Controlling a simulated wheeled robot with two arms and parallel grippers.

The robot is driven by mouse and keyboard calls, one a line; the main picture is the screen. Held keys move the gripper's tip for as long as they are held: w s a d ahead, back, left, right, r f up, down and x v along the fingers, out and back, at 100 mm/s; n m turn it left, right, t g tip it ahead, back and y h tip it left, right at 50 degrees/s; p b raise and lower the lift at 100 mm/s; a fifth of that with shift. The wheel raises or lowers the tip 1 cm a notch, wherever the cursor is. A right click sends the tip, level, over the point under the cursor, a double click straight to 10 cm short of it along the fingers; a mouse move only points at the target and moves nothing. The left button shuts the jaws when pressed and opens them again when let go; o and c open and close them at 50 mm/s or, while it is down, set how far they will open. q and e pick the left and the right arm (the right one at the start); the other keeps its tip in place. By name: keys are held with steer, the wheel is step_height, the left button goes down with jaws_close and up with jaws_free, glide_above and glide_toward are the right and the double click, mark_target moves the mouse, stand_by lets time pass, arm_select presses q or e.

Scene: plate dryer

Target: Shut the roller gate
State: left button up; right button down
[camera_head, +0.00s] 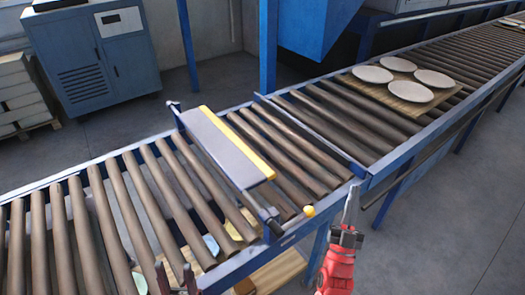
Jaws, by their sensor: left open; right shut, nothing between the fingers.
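The roller gate is a grey panel (222,150) with a yellow edge strip, set across the roller conveyor between the two side rails. It looks tilted above the rollers. A yellow ball knob (309,211) shows by the near rail, to the right of the panel's near end. My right gripper (350,208) is shut and empty, pointing up just right of the knob and apart from it in the picture. My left gripper (176,275) is open and empty at the bottom edge, left of the panel's near end, and mostly out of view.
Several pale plates (384,75) lie on a wooden board (398,89) on the rollers at the upper right. A blue post (267,45) and a blue machine (313,25) stand behind the conveyor. A blue-grey cabinet (125,65) stands at the upper left. Floor is clear at the lower right.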

steer(key=w+a+f+n+g+y+p, duration=0.1)
steer(key=w+n+g+y+p, duration=0.2)
steer(key=w, duration=0.5)
steer(key=w+a+f+n+g+y, duration=0.1)
steer(key=w+a+g+y, duration=0.1)
steer(key=w+g+y, duration=0.45)
steer(key=a+r+n+g+y+p, duration=0.1)
steer(key=a+n+g+y, duration=0.3)
steer(key=a+n+y, duration=0.4)
steer(key=a+r, duration=0.1)
steer(key=a, duration=0.4)
steer(key=shift+s+a+r+p, duration=0.2)
steer(key=shift+r+p, duration=0.1)
steer(key=shift+r, duration=0.1)
steer(key=shift+w, duration=0.1)
